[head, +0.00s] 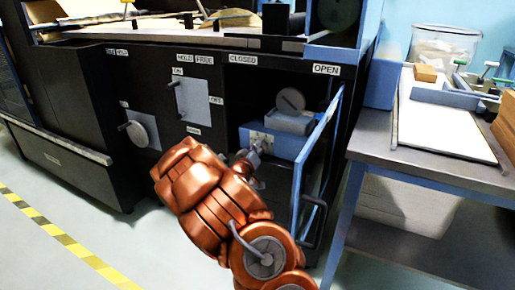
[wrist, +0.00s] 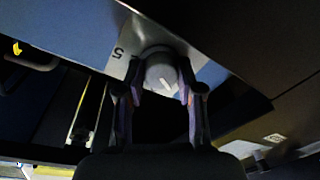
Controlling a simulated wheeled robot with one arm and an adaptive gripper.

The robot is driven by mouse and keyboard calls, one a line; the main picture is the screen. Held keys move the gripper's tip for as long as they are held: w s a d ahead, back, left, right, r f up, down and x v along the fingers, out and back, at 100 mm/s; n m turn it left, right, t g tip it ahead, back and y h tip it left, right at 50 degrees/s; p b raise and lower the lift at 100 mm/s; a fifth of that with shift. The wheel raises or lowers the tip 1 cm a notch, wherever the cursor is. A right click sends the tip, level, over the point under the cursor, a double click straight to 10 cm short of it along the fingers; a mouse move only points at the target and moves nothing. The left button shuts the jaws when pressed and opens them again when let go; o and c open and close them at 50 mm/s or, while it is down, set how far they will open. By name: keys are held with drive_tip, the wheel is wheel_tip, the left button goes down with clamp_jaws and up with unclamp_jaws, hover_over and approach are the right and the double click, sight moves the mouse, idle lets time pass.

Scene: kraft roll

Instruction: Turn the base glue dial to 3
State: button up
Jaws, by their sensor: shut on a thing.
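The base glue dial (wrist: 161,73) is a round grey knob with a white pointer line, on a light plate with a printed digit that looks like 5 beside it. My gripper (wrist: 161,98) has one finger on each side of the knob and is shut on it. In the head view my gripper (head: 256,152) reaches into the open cabinet bay, at the front of a blue box (head: 285,146) with a small white plate. The dial is not clearly visible there. The other digits and the exact pointer setting cannot be read.
The bay's blue-framed door (head: 312,165) stands open just right of my arm, under the OPEN label (head: 326,69). A grey round part (head: 291,100) sits above the blue box. A lever panel (head: 192,100) and a round dial (head: 143,131) are left. A worktable (head: 440,165) stands right.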

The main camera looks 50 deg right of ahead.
drive_tip(key=m, duration=0.3)
drive_tip(key=shift+m+g+h, duration=0.4)
drive_tip(key=shift+m+h, duration=0.1)
drive_tip(key=shift+m, duration=1.8)
drive_tip(key=o, duration=1.2)
drive_tip(key=shift+c, duration=0.2)
drive_tip(key=v, duration=1.2)
